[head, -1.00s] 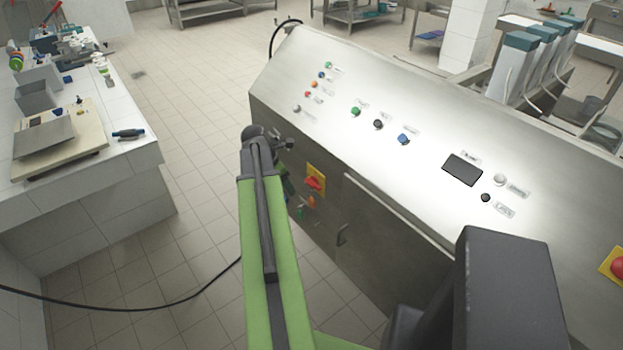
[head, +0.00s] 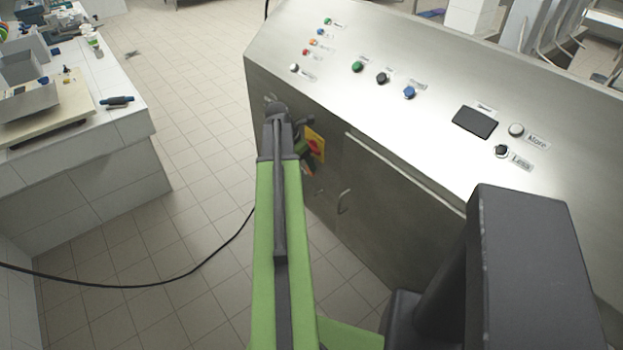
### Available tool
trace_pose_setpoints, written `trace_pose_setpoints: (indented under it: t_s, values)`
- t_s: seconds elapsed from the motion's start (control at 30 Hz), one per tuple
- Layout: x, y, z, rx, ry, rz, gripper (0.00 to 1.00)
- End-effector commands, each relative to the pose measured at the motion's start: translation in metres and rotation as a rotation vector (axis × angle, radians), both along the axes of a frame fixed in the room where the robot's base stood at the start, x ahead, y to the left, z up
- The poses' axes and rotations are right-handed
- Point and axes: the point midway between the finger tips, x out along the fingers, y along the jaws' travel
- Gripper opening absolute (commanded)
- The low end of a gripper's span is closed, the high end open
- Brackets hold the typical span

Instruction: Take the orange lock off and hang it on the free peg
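The yellow plate with the red switch handle (head: 315,146) is on the front of the steel machine, just right of my arm's end. A small orange patch (head: 307,169), possibly the orange lock, shows right below the yellow plate; its exact fastening is too small to make out. My gripper (head: 305,123) is at the far end of my green arm, close to the switch's upper left in the picture. My arm hides most of it, and its fingers cannot be told apart. The pegs are not clearly visible; part of the panel below the switch is behind my arm.
The machine's sloping steel top (head: 430,120) carries buttons and a dark display (head: 474,122). A tiled counter (head: 110,150) stands at left. A black cable (head: 150,285) crosses the otherwise clear floor between them.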

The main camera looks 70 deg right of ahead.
Motion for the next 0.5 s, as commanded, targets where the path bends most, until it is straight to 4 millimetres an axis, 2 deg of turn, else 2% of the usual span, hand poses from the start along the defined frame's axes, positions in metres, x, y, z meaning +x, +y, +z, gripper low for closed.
trace_pose_setpoints:
  t_s: [0.17, 0.4, 0.5]
  values:
    - [0.000, -0.001, -0.004, 0.000, 0.000, 0.001, 0.62]
    - [-0.003, -0.012, -0.042, 0.000, 0.000, 0.001, 0.62]
    - [-0.006, -0.016, -0.052, 0.000, 0.000, 0.001, 0.62]
